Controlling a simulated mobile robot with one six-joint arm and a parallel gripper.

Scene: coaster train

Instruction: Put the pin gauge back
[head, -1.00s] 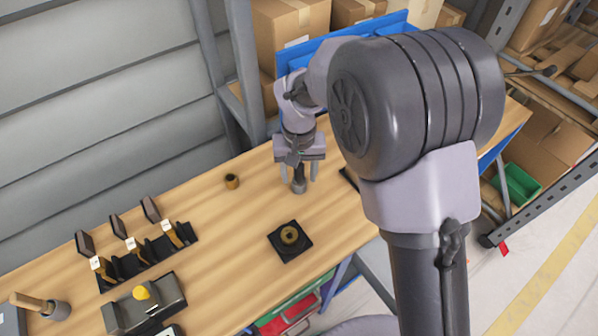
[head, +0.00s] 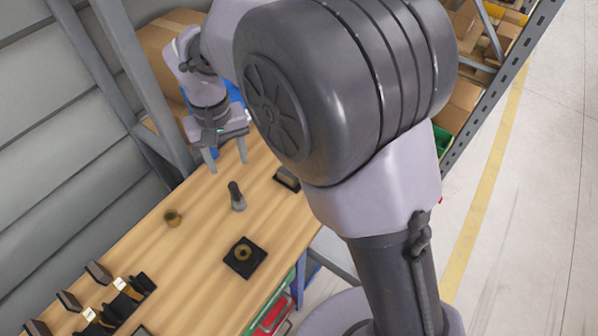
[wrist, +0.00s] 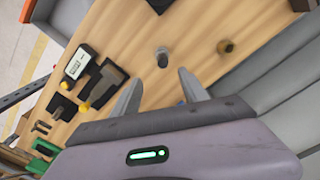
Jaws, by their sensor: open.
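A grey pin-like piece with a wider base and darker top, which looks like the pin gauge (head: 237,197), stands upright on the wooden table (head: 205,270). It also shows in the wrist view (wrist: 162,57), beyond and between my fingertips. My gripper (head: 227,160) is open and empty, above and behind the pin, apart from it. Its two fingers (wrist: 158,80) are spread in the wrist view. A brass ring (head: 243,253) sits on a black square base (head: 258,262) nearer the front edge. I cannot tell whether the pin's foot is a separate holder.
A small brown round piece (head: 172,217) stands left of the pin. Black racks (head: 125,300) lie at lower left. A shelf post (head: 150,90) and cardboard boxes stand behind. The wrist view shows a labelled box (wrist: 80,62) and a black stand (wrist: 108,78).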

